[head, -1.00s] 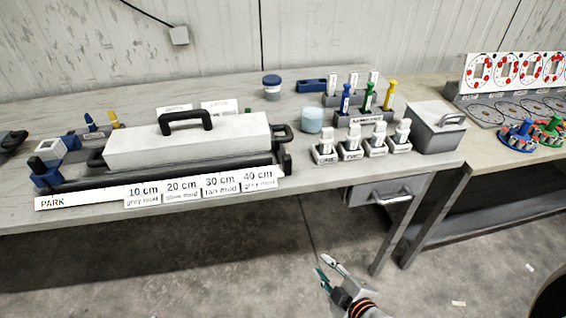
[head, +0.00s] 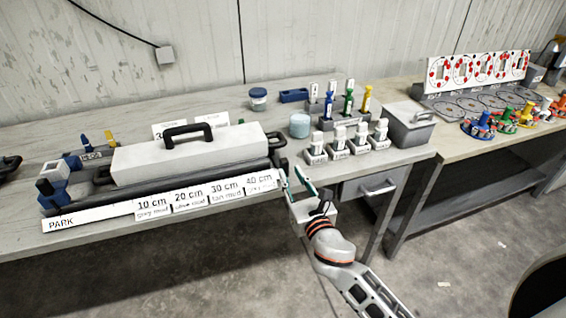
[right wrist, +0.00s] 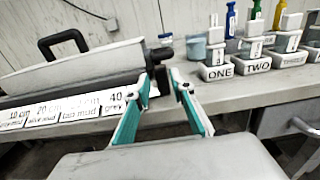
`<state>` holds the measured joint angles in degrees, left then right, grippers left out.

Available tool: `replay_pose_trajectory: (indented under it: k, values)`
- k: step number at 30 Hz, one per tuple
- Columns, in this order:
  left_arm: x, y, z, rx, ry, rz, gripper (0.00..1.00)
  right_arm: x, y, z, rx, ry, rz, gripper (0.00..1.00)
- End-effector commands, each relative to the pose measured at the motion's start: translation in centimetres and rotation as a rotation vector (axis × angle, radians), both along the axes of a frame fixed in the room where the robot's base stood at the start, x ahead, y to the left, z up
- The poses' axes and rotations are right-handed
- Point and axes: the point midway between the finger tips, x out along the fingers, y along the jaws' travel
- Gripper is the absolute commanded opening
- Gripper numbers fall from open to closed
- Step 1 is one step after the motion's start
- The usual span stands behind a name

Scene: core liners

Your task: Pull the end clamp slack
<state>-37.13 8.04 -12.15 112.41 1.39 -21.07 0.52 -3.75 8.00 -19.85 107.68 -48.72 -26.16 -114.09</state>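A long white lidded box (head: 195,150) with a black handle sits in a dark cradle on the bench. At its right end is a dark clamp-like bracket (head: 277,143), probably the end clamp; it also shows just beyond my fingertips in the right wrist view (right wrist: 160,53). My right gripper (head: 294,176) is open, its two green-sided fingers apart and pointing at this bracket from the front. In the right wrist view the gripper (right wrist: 163,88) has no clear contact with it. A blue and black fitting (head: 54,180) stands at the cradle's left end. My left gripper is out of view.
A label strip (head: 100,215) marked PARK and lengths runs along the cradle's front. White numbered holders (head: 340,148), a pale blue jar (head: 299,125) and a grey handled box (head: 408,124) stand to the right. A drawer (head: 370,188) hangs below the bench edge.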

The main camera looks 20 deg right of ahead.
Motion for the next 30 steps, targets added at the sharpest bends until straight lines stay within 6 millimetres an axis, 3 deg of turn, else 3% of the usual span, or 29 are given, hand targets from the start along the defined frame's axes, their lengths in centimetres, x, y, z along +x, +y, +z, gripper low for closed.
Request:
replay_pose_trajectory:
  k: [12,24,27,30]
  values:
    - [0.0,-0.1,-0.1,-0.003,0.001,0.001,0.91,5.9,0.2,0.0,0.006,0.0,-0.001,0.24]
    - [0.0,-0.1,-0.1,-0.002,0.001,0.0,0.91,6.7,0.2,0.0,0.007,0.001,0.001,0.24]
    - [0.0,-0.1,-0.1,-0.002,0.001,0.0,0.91,6.7,0.2,0.0,0.007,0.001,0.001,0.0]
    - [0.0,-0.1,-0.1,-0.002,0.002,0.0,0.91,6.7,0.2,0.0,0.007,0.001,0.001,0.0]
